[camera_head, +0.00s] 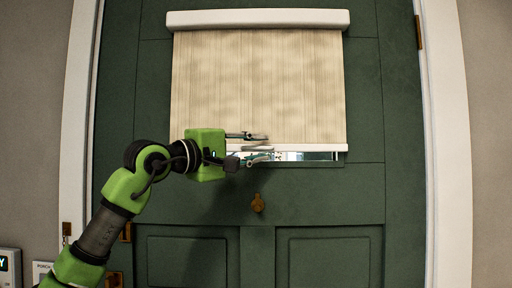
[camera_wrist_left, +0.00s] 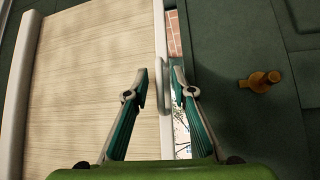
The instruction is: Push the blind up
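The beige blind (camera_head: 258,85) hangs from a white head box (camera_head: 258,19) on the green door and covers most of its window. Its white bottom bar (camera_head: 310,148) is near the window's lower edge, with a thin strip of glass showing below. My right gripper is not in view.
A brass knob (camera_head: 258,203) sits on the door (camera_head: 365,190) below the window; it also shows in the left wrist view (camera_wrist_left: 260,82). White door frame posts (camera_head: 447,150) stand at both sides. Small signs (camera_head: 10,265) are on the wall at lower left.

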